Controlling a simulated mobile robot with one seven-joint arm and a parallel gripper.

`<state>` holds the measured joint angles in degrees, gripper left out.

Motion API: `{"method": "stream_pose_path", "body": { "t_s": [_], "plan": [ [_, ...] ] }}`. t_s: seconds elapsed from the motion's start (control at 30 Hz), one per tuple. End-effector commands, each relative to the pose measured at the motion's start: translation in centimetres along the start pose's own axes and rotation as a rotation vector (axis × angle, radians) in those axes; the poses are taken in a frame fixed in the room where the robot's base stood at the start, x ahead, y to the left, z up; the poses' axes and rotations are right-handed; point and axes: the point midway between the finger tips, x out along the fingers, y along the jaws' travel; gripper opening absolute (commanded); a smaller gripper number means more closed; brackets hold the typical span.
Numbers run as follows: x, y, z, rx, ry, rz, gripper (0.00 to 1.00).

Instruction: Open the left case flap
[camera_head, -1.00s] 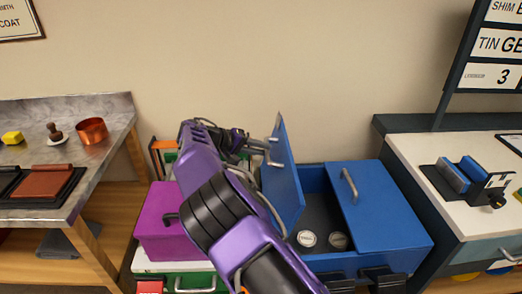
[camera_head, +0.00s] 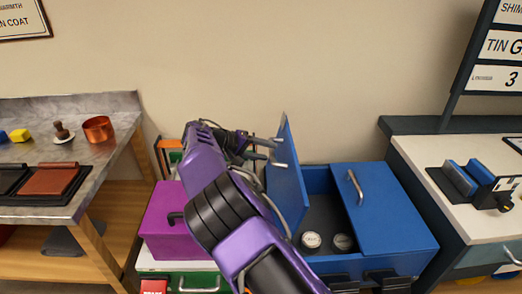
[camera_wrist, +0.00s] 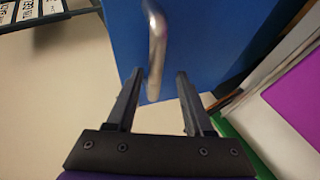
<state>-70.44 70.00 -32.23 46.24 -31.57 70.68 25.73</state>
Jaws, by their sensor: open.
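The blue case (camera_head: 373,262) stands in the middle right of the head view. Its left flap (camera_head: 289,172) is raised, standing nearly upright and tilted a little. Its right flap (camera_head: 384,207) lies shut, with a grey handle. Two round pale-topped tins (camera_head: 311,240) show inside the open left half. My gripper (camera_head: 280,152) is beside the raised flap, on its left side. In the wrist view my gripper (camera_wrist: 158,80) is open, its fingers pointing at the flap (camera_wrist: 205,50). The flap's handle (camera_wrist: 156,45) lies just beyond the fingertips, apparently not gripped.
A purple box (camera_head: 167,230) stands left of the blue case, partly behind my arm. A workbench (camera_head: 110,160) with a copper pot (camera_head: 98,129) is at the left. A white-topped counter (camera_head: 428,160) is at the right.

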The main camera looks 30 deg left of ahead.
Motion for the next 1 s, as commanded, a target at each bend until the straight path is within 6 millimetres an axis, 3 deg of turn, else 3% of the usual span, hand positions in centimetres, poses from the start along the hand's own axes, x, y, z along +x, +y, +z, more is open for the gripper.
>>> {"method": "stream_pose_path", "body": {
  "t_s": [0.23,0.7,1.0],
  "plan": [
    [-2.7,0.2,-0.1,0.002,0.004,0.000,0.52],
    [-13.8,0.0,-0.1,0.000,0.003,-0.001,0.52],
    [-17.2,-0.1,0.0,-0.001,0.001,-0.001,0.52]
  ]
}}
